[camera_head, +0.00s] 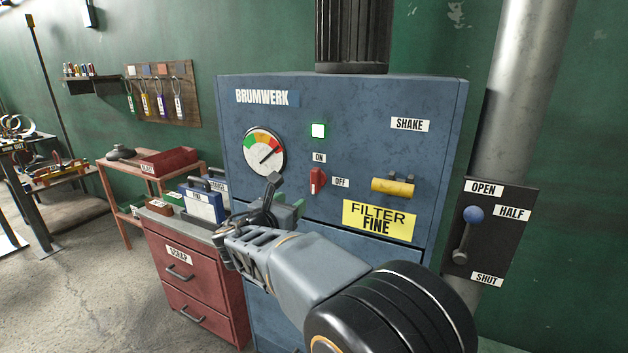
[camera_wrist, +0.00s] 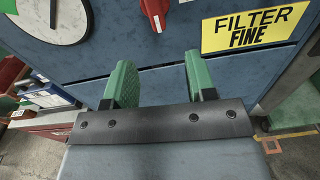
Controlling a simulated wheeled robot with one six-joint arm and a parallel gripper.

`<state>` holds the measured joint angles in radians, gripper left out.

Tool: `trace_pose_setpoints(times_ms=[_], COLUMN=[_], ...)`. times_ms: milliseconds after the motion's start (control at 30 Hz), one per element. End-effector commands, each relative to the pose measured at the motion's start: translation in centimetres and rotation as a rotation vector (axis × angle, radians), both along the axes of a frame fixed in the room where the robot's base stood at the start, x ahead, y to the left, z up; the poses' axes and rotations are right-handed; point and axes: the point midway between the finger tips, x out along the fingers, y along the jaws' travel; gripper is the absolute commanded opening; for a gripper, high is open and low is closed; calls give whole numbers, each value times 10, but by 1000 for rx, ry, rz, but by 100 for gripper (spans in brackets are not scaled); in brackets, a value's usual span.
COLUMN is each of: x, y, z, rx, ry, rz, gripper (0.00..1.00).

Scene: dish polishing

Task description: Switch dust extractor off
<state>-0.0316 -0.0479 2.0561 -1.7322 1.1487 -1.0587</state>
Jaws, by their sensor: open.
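The dust extractor is a blue cabinet (camera_head: 350,110) marked BRUMWERK. Its red switch (camera_head: 317,181) stands upright, pointing at the ON label (camera_head: 319,158); the OFF label (camera_head: 340,182) is to its right. The lamp (camera_head: 318,130) above glows pale green. The switch's lower part also shows at the top of the wrist view (camera_wrist: 155,12). My gripper (camera_head: 285,198) is in front of the cabinet, below and left of the switch in the head view. Its green-padded fingers (camera_wrist: 160,80) are apart, with nothing between them, and do not appear to touch the switch.
A round gauge (camera_head: 265,151) is left of the switch. A yellow handle (camera_head: 393,187) sticks out at right, above the FILTER FINE sign (camera_head: 380,220). A blue-knobbed lever (camera_head: 467,235) is farther right. A red SCRAP drawer cabinet (camera_head: 190,275) stands left.

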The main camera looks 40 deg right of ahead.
Motion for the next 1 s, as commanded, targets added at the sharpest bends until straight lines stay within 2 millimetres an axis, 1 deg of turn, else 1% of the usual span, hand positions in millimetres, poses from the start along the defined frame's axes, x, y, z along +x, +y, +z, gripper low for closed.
trace_pose_setpoints(times_ms=[167,500,700,900,1000], x=[13,43,58,67,70], y=[-13,-70,-98,-115,-119], z=[8,8,8,7,7], rx=[-62,-62,-60,-60,-60], ry=[28,28,27,25,25], rz=[11,10,12,13,14], gripper=[51,51,51,51,51])
